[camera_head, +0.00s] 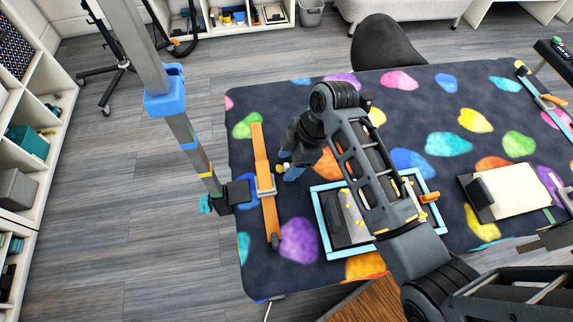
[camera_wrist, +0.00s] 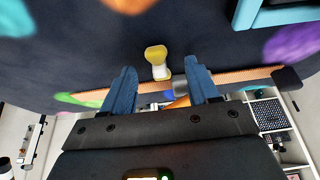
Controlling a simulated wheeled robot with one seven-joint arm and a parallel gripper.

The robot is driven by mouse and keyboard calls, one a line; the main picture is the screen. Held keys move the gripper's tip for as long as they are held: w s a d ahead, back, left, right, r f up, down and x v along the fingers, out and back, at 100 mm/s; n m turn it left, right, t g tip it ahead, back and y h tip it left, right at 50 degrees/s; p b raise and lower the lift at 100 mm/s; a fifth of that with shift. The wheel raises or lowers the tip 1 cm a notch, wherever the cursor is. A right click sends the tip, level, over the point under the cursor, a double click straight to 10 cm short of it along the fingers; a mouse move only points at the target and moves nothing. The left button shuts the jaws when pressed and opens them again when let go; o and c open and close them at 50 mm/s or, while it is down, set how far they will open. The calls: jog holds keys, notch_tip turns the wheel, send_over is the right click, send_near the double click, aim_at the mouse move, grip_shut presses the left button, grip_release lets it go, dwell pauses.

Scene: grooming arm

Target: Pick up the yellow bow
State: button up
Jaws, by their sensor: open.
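The yellow bow (camera_wrist: 156,57) is a small yellow piece with a pale lower end. In the wrist view it stands out ahead of and between the two blue fingers of my gripper (camera_wrist: 162,72), with clear space on both sides. My gripper is open and nothing is held. In the head view my gripper (camera_head: 288,171) is above the left part of the patterned table, and the bow (camera_head: 281,166) shows as a small yellow spot beside the fingertips, partly hidden. I cannot tell the height gap between them.
An orange bar (camera_head: 260,165) with a grey clamp lies just left of my gripper. A blue-framed tray (camera_head: 325,234) is to the right, partly behind my arm. A pale board (camera_head: 515,188) lies further right. A post (camera_head: 183,135) stands at the table's left edge.

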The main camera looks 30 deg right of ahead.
jog(key=shift+f, duration=0.1)
grip_shut()
dwell(0.5)
